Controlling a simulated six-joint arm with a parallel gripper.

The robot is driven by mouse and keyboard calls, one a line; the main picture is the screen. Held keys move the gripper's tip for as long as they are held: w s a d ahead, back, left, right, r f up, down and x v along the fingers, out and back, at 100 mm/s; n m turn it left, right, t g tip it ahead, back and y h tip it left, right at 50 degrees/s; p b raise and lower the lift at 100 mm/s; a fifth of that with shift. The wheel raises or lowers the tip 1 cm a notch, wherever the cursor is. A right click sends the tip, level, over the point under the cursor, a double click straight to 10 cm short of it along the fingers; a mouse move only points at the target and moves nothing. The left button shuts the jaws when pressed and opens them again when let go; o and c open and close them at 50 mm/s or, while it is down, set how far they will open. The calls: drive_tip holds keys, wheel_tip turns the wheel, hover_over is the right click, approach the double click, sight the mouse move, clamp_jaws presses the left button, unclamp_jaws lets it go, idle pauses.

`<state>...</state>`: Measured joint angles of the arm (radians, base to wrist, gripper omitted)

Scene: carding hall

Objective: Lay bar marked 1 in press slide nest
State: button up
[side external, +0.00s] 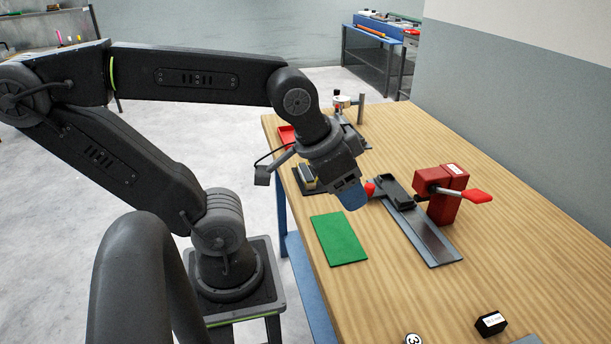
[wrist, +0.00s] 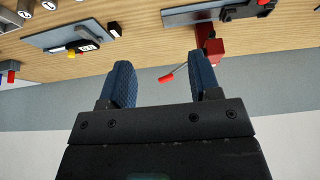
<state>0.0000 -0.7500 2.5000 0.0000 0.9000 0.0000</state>
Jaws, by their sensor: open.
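My gripper (side external: 352,198) has blue fingers and hangs above the table, beside the slide and left of the red press (side external: 442,200). In the wrist view, my gripper (wrist: 163,65) is open with nothing between its fingers. The slide (side external: 432,240) is a long grey rail with a black nest block (side external: 396,192) at its far end. The nest's inside is not clear to see. A disc marked 3 (side external: 413,339) shows at the bottom edge. In the wrist view, several round-ended bars (wrist: 25,8) are cut off at the top left; I cannot read a 1.
A green mat (side external: 340,238) lies left of the slide. A black block with a white label (side external: 490,323) is near the front. The press's red lever (side external: 476,196) sticks out right.

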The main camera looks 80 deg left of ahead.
drive_tip(key=shift+o, duration=0.4)
drive_tip(key=n+g+y, duration=0.4)
drive_tip(key=n+g, duration=0.2)
drive_tip(key=n, duration=1.2)
hover_over(306, 171)
drive_tip(key=d, duration=0.2)
wheel_tip(306, 171, down, 17)
drive_tip(key=shift+w+d+f, duration=0.1)
drive_tip(key=shift+d, duration=0.05)
drive_tip(key=shift+y, duration=0.3)
drive_tip(key=shift+x, duration=2.85)
drive_tip(key=shift+c, duration=0.3)
